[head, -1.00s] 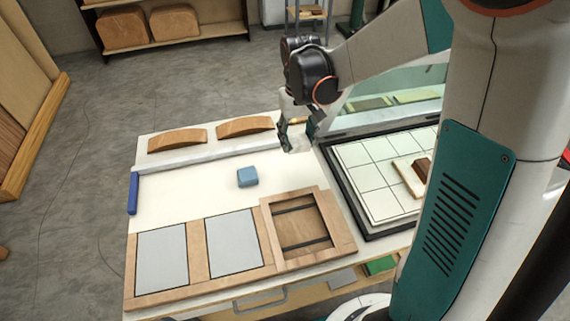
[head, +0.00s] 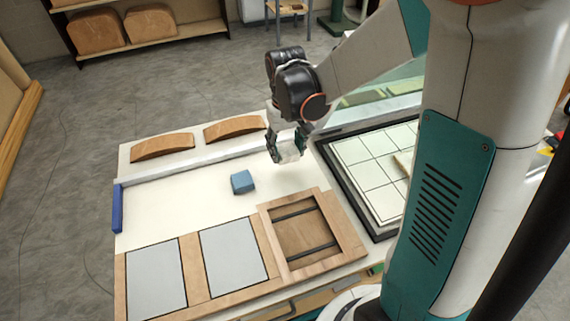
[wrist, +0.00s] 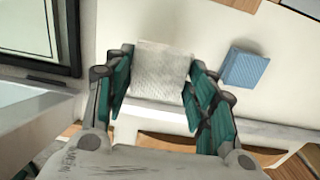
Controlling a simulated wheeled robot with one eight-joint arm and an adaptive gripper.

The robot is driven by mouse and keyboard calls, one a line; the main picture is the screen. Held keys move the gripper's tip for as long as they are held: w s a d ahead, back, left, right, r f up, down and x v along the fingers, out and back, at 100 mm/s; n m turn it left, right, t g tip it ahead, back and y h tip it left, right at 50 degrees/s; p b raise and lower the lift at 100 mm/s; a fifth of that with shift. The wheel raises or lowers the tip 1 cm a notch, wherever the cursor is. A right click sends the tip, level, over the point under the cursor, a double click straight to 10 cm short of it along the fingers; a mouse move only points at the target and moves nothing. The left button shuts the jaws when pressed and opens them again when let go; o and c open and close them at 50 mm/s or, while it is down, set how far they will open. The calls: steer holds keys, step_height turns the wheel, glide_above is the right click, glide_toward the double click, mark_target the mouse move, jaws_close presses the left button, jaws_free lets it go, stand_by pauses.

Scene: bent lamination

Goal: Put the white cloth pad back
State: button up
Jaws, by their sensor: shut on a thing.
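The white cloth pad (wrist: 160,72) is held between the two fingers of my gripper (wrist: 158,88); its pale, finely textured face shows in the wrist view. In the head view my gripper (head: 287,150) is over the back right part of the cream worktop (head: 195,205), and the pad (head: 291,151) shows small and partly covered by the fingers. I cannot tell whether the pad touches the worktop. A blue block (head: 243,181) lies on the worktop to the left of and in front of my gripper; it also shows in the wrist view (wrist: 246,68).
A wooden frame with dark bars (head: 305,232) and two grey panels (head: 157,280) line the front. Two curved wooden pieces (head: 162,146) lie behind a pale rail (head: 190,166). A blue bar (head: 117,208) is at the left edge. A black-framed gridded board (head: 375,165) stands right.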

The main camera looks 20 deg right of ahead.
mark_target(286, 170)
steer(key=shift+f+b, duration=0.95)
steer(key=shift+f, duration=2.15)
steer(key=shift+f, duration=0.1)
steer(key=o, duration=0.9)
steer(key=shift+o, duration=0.2)
step_height(286, 170, up, 12)
steer(key=p, duration=0.4)
steer(key=shift+s+r, duration=0.15)
steer(key=shift+r, duration=0.05)
steer(key=s+r+t, duration=0.7)
steer(key=s+r, duration=0.3)
steer(key=s, duration=0.5)
